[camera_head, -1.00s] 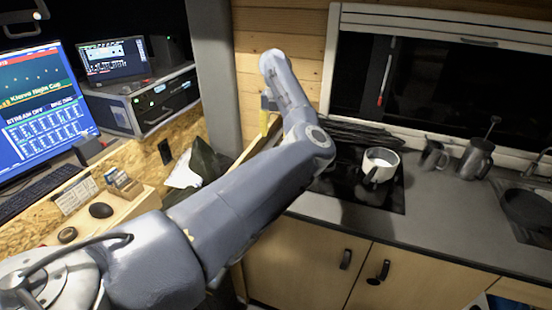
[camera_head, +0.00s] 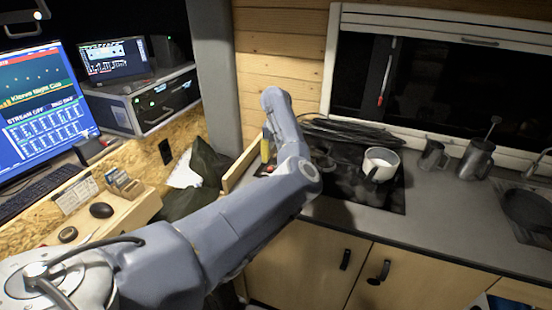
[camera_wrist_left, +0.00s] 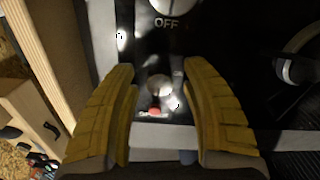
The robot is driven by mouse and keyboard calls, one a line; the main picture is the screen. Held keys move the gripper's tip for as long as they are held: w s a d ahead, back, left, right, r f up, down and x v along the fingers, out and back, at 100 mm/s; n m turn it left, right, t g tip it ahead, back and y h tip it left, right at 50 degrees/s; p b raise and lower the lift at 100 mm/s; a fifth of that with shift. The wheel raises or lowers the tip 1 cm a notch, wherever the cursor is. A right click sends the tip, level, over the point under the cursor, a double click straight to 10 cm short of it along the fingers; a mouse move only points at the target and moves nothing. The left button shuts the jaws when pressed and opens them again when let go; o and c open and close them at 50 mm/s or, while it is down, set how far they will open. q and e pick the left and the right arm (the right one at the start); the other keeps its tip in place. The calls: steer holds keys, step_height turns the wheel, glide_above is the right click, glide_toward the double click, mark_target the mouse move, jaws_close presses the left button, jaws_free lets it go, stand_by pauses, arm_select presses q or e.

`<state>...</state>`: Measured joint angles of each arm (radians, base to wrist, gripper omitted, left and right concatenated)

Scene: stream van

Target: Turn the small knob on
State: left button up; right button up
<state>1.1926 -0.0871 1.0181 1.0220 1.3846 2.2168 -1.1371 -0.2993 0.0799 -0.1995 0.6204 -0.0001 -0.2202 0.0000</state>
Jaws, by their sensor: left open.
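In the left wrist view a small round greyish knob (camera_wrist_left: 158,86) sits on the dark stove panel, with a red spot (camera_wrist_left: 154,112) just below it. A larger pale knob (camera_wrist_left: 172,5) is cut by the top edge, above the word OFF. My left gripper (camera_wrist_left: 160,74) is open, its two yellow fingers on either side of the small knob with gaps showing. I cannot tell how far above the panel the fingertips are. In the head view the left gripper (camera_head: 265,150) is at the stove's left end, mostly hidden by my arm. My right gripper is not in view.
The black stove top (camera_head: 385,197) carries a white pot (camera_head: 380,163). Metal jugs (camera_head: 476,159) stand on the counter to the right, beside a sink. A wooden board edge (camera_head: 240,167) runs left of the stove. Monitors and a desk are at the left.

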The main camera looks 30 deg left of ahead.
arm_select(q)
jaws_close()
stand_by(0.4)
